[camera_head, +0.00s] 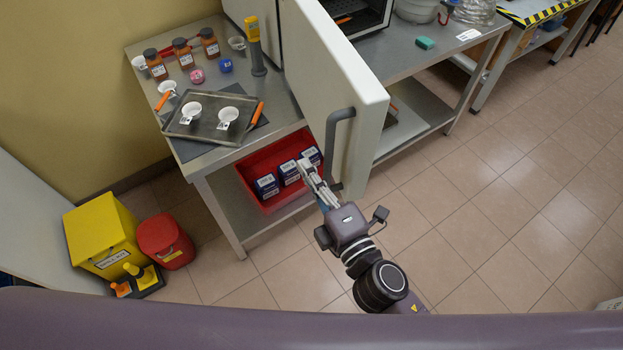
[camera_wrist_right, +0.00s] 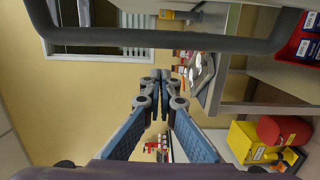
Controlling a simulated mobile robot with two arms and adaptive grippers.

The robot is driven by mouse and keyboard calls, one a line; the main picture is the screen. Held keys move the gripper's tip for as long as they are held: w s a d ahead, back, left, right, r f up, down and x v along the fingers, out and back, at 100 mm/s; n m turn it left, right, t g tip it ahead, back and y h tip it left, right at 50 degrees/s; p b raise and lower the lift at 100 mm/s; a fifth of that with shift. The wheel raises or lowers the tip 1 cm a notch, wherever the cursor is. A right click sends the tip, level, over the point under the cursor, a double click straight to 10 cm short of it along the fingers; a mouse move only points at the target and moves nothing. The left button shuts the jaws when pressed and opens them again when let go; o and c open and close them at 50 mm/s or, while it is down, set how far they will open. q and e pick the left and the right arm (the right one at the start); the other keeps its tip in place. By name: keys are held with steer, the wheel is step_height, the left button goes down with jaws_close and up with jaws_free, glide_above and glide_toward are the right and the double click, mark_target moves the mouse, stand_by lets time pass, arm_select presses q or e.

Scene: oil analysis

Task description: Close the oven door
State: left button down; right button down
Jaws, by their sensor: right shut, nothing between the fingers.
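The oven door (camera_head: 350,70) is a white panel standing wide open, swung out from the oven toward me. A dark grey bar handle (camera_head: 333,140) is on its outer, left face. The oven's opening (camera_head: 362,15) shows behind the door, its interior partly hidden. My right gripper (camera_head: 308,168) is shut and empty, beside the lower part of the handle. In the right wrist view the gripper (camera_wrist_right: 159,75) shows with fingertips together, and the handle (camera_wrist_right: 170,40) crosses above them. I cannot tell whether they touch. My left gripper is not in view.
A steel table (camera_head: 215,165) left of the door holds a tray (camera_head: 200,133) with white crucibles, several brown bottles and a yellow-topped device (camera_head: 254,45). A red bin (camera_head: 250,180) with boxes is below. Yellow (camera_head: 103,235) and red containers stand on the floor. The right floor is clear.

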steer(key=shift+w+d, duration=0.1)
steer(key=shift+d, duration=1.45)
